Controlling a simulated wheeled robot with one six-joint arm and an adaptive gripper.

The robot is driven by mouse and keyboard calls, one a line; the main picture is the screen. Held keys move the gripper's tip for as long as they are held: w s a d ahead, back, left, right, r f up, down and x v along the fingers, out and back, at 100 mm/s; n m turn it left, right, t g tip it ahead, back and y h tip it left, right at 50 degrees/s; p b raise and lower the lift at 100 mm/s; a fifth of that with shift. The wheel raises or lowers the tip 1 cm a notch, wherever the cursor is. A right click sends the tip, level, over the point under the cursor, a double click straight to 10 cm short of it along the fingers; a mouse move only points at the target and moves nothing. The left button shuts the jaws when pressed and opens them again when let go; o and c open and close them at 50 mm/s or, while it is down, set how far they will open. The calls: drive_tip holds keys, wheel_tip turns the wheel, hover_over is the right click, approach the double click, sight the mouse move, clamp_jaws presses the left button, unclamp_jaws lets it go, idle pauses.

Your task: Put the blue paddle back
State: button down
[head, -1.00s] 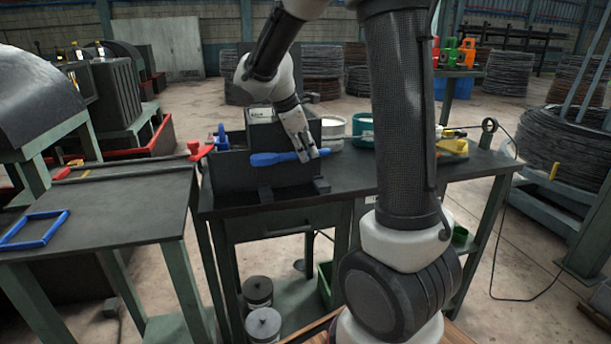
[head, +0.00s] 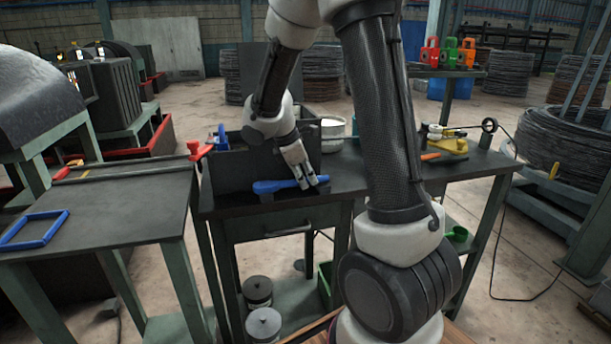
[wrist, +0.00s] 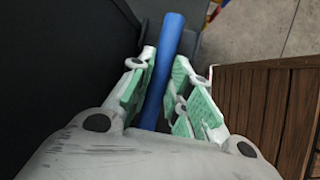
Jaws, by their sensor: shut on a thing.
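The blue paddle (head: 272,187) lies level across the front of the dark workbench, its broad end to the left. My gripper (head: 308,184) is shut on its handle near the right end. In the wrist view the blue handle (wrist: 163,62) runs between the green finger pads of my gripper (wrist: 160,95). The paddle is low, by a small dark block (head: 266,196) at the bench's front edge. I cannot tell whether it touches the block.
A dark upright box or panel (head: 232,172) stands close behind the paddle. An orange-handled tool (head: 440,157) and a yellow piece (head: 452,146) lie on the bench to the right. A side table (head: 120,205) with a blue frame (head: 33,229) stands at left.

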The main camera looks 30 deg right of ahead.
drive_tip(key=shift+f, duration=0.15)
drive_tip(key=c, duration=1.3)
unclamp_jaws()
drive_tip(key=shift+f, duration=0.1)
drive_tip(key=shift+r, duration=0.3)
drive_tip(key=w+v, duration=0.1)
drive_tip(key=v, duration=1.1)
drive_tip(key=shift+s+r+m+t+y, duration=0.7)
drive_tip(key=shift+s+m, duration=1.7)
drive_tip(key=shift+s, duration=1.6)
drive_tip(key=shift+s+r+m+t+y, duration=0.4)
drive_tip(key=shift+s+m+y, duration=0.55)
drive_tip(key=shift+s+m, duration=2.25)
drive_tip(key=shift+s+r+m+t+y, duration=0.6)
drive_tip(key=shift+s+m, duration=1)
drive_tip(key=shift+s, duration=3.15)
